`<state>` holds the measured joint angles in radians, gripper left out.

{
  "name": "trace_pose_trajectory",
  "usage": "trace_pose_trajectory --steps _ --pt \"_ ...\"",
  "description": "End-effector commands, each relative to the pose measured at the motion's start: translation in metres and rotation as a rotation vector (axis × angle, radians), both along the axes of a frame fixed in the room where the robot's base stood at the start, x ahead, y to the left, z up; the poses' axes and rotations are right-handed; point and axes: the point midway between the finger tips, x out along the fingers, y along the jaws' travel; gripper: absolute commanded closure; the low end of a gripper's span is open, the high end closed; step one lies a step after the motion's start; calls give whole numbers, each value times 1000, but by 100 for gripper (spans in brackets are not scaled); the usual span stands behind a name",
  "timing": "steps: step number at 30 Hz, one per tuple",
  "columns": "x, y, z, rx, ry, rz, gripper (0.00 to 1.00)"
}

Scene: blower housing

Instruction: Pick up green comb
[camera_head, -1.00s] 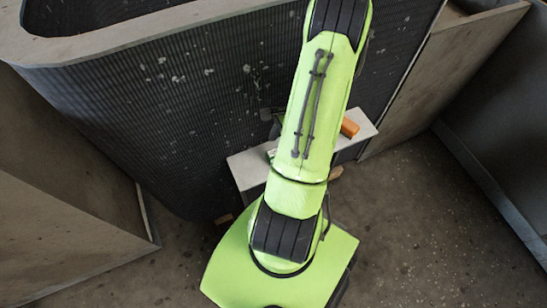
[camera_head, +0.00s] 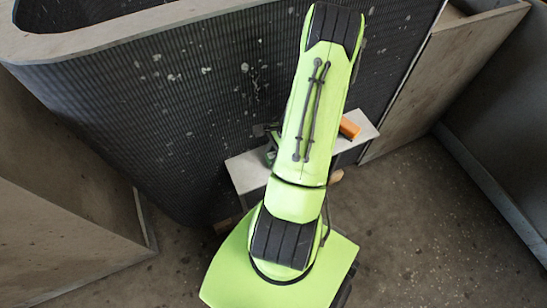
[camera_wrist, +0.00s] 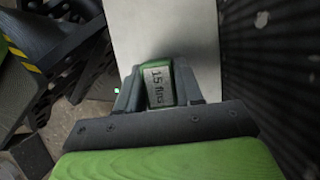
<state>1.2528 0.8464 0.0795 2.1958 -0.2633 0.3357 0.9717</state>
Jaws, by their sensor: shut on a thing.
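In the wrist view, the green comb (camera_wrist: 158,84) sits between the two fingers of my gripper (camera_wrist: 159,92). Its near end shows a pale label with dark lettering and a green edge. My gripper is shut on it. The white bench top (camera_wrist: 160,30) lies behind the comb, and I cannot tell whether the comb touches it. In the head view, my arm hides most of the gripper and the comb; a small dark and green patch shows at the arm's left edge over the bench (camera_head: 248,172).
An orange block (camera_head: 349,128) lies on the right part of the bench. A dark ribbed curved wall (camera_head: 170,110) stands right behind the bench. Grey panels stand at left (camera_head: 60,220) and right (camera_head: 450,75). Speckled floor (camera_head: 420,230) is open at the right.

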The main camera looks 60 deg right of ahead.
Motion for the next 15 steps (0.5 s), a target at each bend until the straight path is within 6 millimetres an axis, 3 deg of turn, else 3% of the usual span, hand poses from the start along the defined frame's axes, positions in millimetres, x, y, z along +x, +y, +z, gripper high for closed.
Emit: trace_pose_trajectory --steps 6,15 --pt "0 -1 8 -2 -1 0 96" --pt "0 -1 82 -3 -1 0 96"
